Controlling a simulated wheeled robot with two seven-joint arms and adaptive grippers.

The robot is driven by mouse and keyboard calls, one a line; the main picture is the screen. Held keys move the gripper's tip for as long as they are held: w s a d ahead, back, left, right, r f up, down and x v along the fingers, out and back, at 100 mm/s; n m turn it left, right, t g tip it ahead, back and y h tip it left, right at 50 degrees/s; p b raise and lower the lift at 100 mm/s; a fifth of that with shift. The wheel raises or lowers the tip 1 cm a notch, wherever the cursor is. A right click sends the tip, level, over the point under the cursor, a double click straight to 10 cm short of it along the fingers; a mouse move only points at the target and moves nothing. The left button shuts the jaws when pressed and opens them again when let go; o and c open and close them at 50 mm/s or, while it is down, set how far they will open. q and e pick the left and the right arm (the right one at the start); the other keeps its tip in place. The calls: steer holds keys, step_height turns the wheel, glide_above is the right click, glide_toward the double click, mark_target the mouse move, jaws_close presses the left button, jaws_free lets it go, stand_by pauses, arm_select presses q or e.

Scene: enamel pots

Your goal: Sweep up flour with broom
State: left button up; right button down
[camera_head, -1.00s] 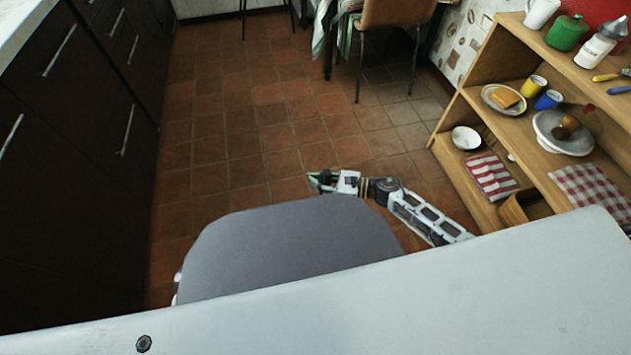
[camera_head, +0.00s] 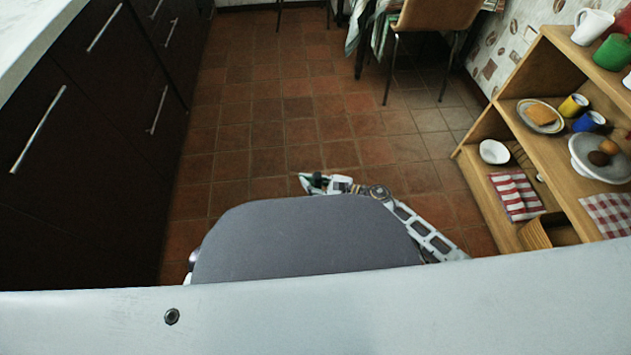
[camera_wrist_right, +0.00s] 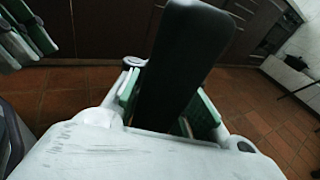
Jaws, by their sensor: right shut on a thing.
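My right gripper (camera_head: 310,183) shows in the head view just beyond my grey body cover, low over the tiled floor. In the right wrist view (camera_wrist_right: 172,100) its green-padded fingers are shut on a long black handle (camera_wrist_right: 185,60). The handle runs away from the fingers toward the dark cabinets. I cannot tell from this view whether it is the broom's, and no bristles show. Part of my left gripper (camera_wrist_right: 27,38), with green pads, shows at the upper left of the right wrist view; its opening is unclear. I see no flour on the visible floor.
Dark cabinets (camera_head: 95,130) line the left side. A wooden shelf (camera_head: 510,105) with dishes and cloths stands at the right. A brown chair (camera_head: 437,14) and a table are at the back. The red tiled floor (camera_head: 270,130) between them is clear.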

steer(key=shift+a+r, duration=0.1)
steer(key=shift+a, duration=0.85)
steer(key=shift+d, duration=0.1)
steer(key=d+f+b, duration=0.1)
steer(key=d+b, duration=0.2)
steer(key=d, duration=0.8)
steer(key=shift+w+a+r+p, duration=0.1)
steer(key=shift+r+p, duration=0.6)
steer(key=shift+r, duration=0.45)
steer(key=shift+w+r+p, duration=0.1)
steer(key=shift+r+p, duration=0.55)
steer(key=shift+r, duration=0.6)
